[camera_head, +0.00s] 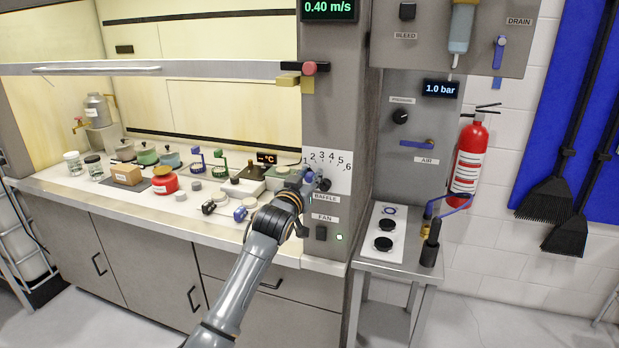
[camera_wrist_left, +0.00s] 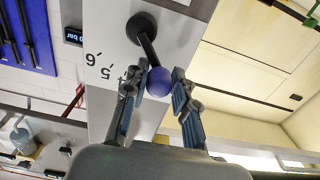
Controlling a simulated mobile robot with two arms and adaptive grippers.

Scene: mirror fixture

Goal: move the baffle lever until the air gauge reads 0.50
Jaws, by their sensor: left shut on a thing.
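The air gauge (camera_head: 328,8) at the top of the head view reads 0.40 m/s in green. The baffle lever shows in the left wrist view as a black shaft on a round black hub (camera_wrist_left: 141,27), with a blue ball knob (camera_wrist_left: 159,82) at its end. My left gripper (camera_head: 311,183) is at the lever, in front of the white scale plate (camera_head: 341,180) numbered 1 to 6. In the left wrist view its fingers (camera_wrist_left: 158,90) are shut on the knob. In the head view the gripper partly hides the lever. My right gripper is not in view.
Below the plate are the fan switch (camera_head: 321,233) and a lit indicator. To the left, jars, a red pot (camera_head: 164,180) and several valves stand on the worktop (camera_head: 130,205). To the right are a small hotplate table (camera_head: 385,265) and a fire extinguisher (camera_head: 467,165).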

